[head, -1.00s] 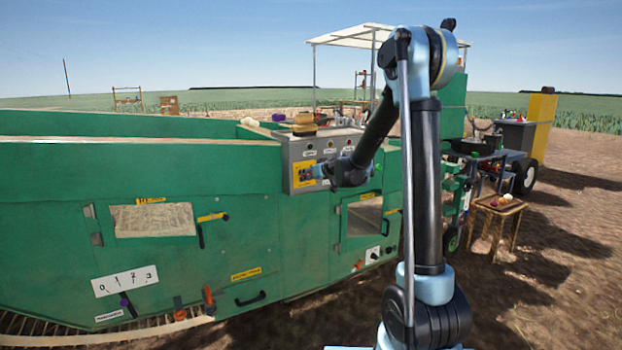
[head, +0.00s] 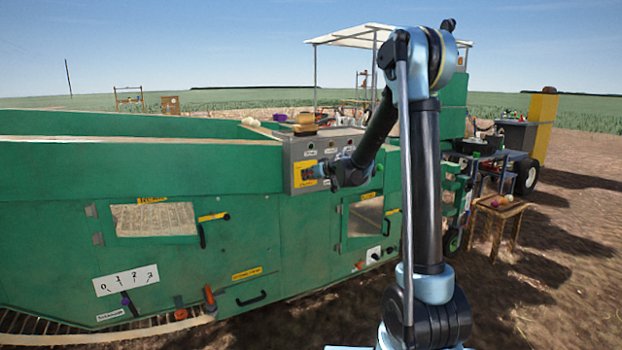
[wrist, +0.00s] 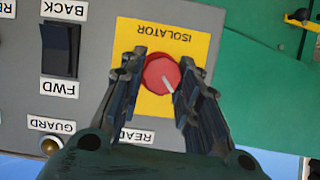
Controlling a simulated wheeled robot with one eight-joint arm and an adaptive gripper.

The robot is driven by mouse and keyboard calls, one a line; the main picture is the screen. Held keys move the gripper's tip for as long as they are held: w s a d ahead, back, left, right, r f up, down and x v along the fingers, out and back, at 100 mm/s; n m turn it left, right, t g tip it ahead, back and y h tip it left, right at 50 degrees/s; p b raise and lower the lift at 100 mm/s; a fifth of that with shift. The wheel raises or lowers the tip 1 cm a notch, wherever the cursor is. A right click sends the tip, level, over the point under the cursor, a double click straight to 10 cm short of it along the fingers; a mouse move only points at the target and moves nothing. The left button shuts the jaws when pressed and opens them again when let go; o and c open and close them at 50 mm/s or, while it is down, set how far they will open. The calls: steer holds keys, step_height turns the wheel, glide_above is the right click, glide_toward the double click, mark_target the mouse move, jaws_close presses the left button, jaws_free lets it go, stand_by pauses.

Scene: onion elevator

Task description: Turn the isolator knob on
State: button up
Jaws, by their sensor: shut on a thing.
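The isolator knob (wrist: 160,74) is a round red knob with a white pointer line, on a yellow plate (wrist: 203,47) labelled ISOLATOR in the wrist view. The wrist picture shows the labels upside down. The pointer line runs toward the lower right of that picture. My gripper (wrist: 162,80) is shut on the knob, with one finger on each side of it. In the head view my gripper (head: 312,172) is at the yellow plate (head: 299,167) on the grey control panel (head: 330,146), and the knob is hidden behind it.
In the wrist view a black BACK/FWD rocker switch (wrist: 60,49) and a brass GUARD button (wrist: 51,146) are left of the knob. The green machine body (head: 265,215) fills the head view's left. A stool (head: 497,212) stands on open soil at right.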

steer(key=m, duration=0.1)
steer(key=m+y, duration=0.1)
steer(key=m+g+y, duration=0.1)
steer(key=shift+w+d, duration=0.35)
steer(key=shift+d, duration=0.05)
steer(key=m+y, duration=0.2)
steer(key=m, duration=0.1)
steer(key=shift+d+f+m+g, duration=0.15)
steer(key=shift+m+g, duration=0.15)
steer(key=m+y, duration=0.2)
steer(key=m, duration=0.1)
steer(key=shift+f, duration=0.2)
steer(key=shift+f+m+y, duration=0.15)
steer(key=shift+m+y, duration=0.55)
steer(key=shift+m, duration=1)
steer(key=o, duration=1.1)
steer(key=shift+f, duration=0.1)
steer(key=shift+c, duration=0.2)
